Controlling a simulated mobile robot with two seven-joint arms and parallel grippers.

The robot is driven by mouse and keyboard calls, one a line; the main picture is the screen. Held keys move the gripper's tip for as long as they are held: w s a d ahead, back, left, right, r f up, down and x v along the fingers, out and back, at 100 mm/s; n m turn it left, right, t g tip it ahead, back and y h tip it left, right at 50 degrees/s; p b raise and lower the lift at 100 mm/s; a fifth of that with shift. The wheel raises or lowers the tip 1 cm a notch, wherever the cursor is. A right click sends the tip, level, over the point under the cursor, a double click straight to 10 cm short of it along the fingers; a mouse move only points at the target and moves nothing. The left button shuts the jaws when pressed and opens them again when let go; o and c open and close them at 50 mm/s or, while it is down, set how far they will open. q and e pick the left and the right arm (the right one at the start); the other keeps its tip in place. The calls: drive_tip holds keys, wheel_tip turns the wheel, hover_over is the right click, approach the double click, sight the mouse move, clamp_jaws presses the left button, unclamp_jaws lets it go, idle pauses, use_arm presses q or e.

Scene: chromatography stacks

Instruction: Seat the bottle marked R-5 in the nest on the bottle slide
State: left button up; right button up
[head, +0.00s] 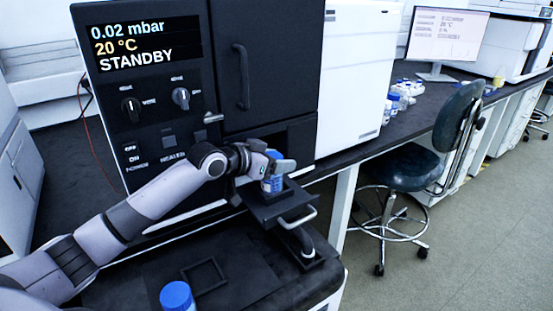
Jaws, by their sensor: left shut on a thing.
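My left gripper (277,166) reaches in from the left and is shut on a small bottle with blue on it (272,184). The bottle is upright and partly hidden by the fingers. Its marking is too small to read. It is at the black bottle slide (290,208), which sticks out from the dark opening of the instrument and has a silvery handle at its front. I cannot tell whether the bottle's base rests in the nest or hovers just above it. My right gripper is not in view.
Another blue-capped bottle (177,296) stands at the bottom edge, near a black square frame (204,276) on the dark cart top. The instrument (150,140) rises behind the slide. More bottles (402,92) stand on the bench at the right. A chair (425,135) stands on the floor.

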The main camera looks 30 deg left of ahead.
use_arm(q)
drive_tip(key=shift+f, duration=0.3)
drive_tip(key=o, duration=1.3)
drive_tip(key=shift+c, duration=0.2)
drive_tip(key=shift+s, duration=0.1)
drive_tip(key=v, duration=0.7)
